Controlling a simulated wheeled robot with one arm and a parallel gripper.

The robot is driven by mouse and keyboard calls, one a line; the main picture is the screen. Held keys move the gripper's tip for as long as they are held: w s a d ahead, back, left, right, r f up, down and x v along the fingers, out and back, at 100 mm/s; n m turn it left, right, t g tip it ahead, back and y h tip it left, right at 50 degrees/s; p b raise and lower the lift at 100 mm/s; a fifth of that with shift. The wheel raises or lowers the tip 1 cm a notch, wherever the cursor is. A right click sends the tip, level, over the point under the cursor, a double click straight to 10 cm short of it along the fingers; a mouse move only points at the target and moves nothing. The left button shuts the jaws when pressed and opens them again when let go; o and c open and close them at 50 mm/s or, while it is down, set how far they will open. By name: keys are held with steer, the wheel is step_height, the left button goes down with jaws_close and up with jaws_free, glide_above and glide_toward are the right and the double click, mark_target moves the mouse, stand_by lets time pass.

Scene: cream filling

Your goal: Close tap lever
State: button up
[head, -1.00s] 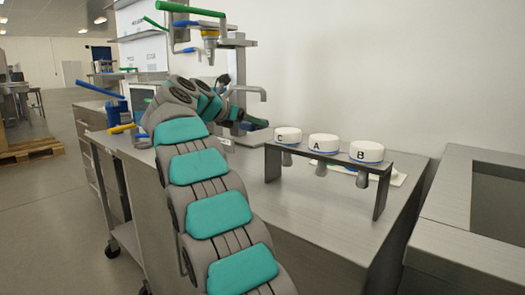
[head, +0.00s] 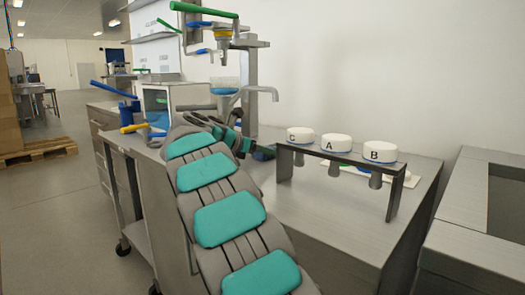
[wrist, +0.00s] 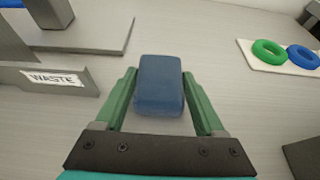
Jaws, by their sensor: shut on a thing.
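The filling machine stands at the back of the bench in the head view. A green lever (head: 204,9) sits at its top and slants slightly down to the right. A shorter blue lever (head: 205,23) lies just below it. A grey spout (head: 262,92) sticks out lower on the right. I cannot tell which part is the tap lever in question. My gripper (wrist: 159,75) is shut on a blue block (wrist: 160,88) in the wrist view, low over the grey bench top and well below the levers. In the head view my arm hides most of the gripper.
A dark rack (head: 340,158) holds white caps marked C, A and B. A white board (wrist: 280,58) carries green and blue rings. A "WASTE" label (wrist: 53,79) is on a grey edge at left. Blue and yellow handles (head: 130,128) stand at the bench's left.

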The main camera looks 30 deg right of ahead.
steer(key=shift+f, duration=0.1)
steer(key=o, duration=1.3)
steer(key=shift+r, duration=0.25)
steer(key=shift+a, duration=0.35)
steer(key=b+v, duration=0.1)
steer(key=v, duration=1)
steer(key=shift+s+a, duration=0.15)
